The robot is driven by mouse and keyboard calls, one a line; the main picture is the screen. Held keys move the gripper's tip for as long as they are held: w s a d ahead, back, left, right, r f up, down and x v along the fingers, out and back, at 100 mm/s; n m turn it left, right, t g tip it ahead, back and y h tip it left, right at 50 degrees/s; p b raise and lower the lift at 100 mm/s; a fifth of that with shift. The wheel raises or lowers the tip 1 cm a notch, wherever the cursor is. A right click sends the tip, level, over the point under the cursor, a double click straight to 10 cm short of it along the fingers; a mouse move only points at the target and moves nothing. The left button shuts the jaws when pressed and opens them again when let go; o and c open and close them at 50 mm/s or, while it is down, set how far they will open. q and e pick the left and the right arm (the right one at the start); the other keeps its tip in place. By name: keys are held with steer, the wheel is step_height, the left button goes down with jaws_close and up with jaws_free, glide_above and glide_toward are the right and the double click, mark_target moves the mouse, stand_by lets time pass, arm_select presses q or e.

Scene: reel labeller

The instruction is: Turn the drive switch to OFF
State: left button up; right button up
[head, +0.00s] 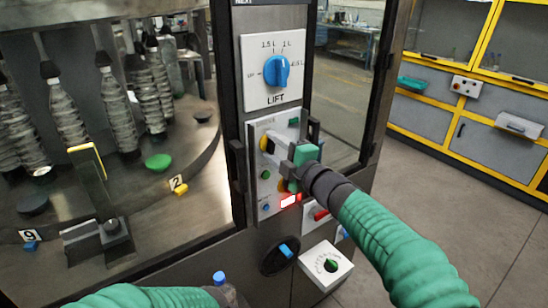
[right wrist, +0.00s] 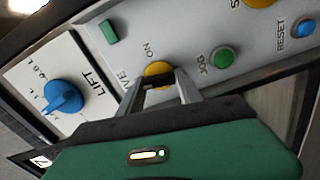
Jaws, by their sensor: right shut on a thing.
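The control panel (head: 266,203) is a pale upright plate on the machine's dark post, below the LIFT plate. My right gripper (head: 275,147) is at this panel, its fingers pointing at its face. In the right wrist view the fingers (right wrist: 158,88) are on both sides of a yellow knob (right wrist: 158,69), with an ON mark beside it; the gripper is shut on this knob. The fingers hide part of the knob and of its other lettering. My left arm lies along the bottom edge; its gripper's fingers are not clear.
The blue LIFT knob (head: 276,71) is above the panel. The right wrist view shows a green JOG button (right wrist: 223,58) and a blue RESET button (right wrist: 303,27). Below are a red switch (head: 320,214), a blue-handled switch (head: 284,251) and a green dial knob (head: 330,265).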

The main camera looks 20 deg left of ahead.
steer(key=shift+s+a+f+n+b, duration=0.15)
steer(key=shift+f+n+b, duration=0.25)
steer(key=shift+n+b, duration=0.45)
steer(key=shift+f+n, duration=0.1)
steer(key=shift+n, duration=0.15)
steer(key=o, duration=1.1)
steer(key=shift+o, duration=1.3)
steer(key=shift+s, duration=0.1)
steer(key=shift+r, duration=0.3)
steer(key=shift+d, duration=0.3)
steer(key=b+v, duration=0.2)
steer(key=v, duration=1.4)
steer(key=shift+s+b, duration=0.2)
steer(key=shift+b, duration=0.15)
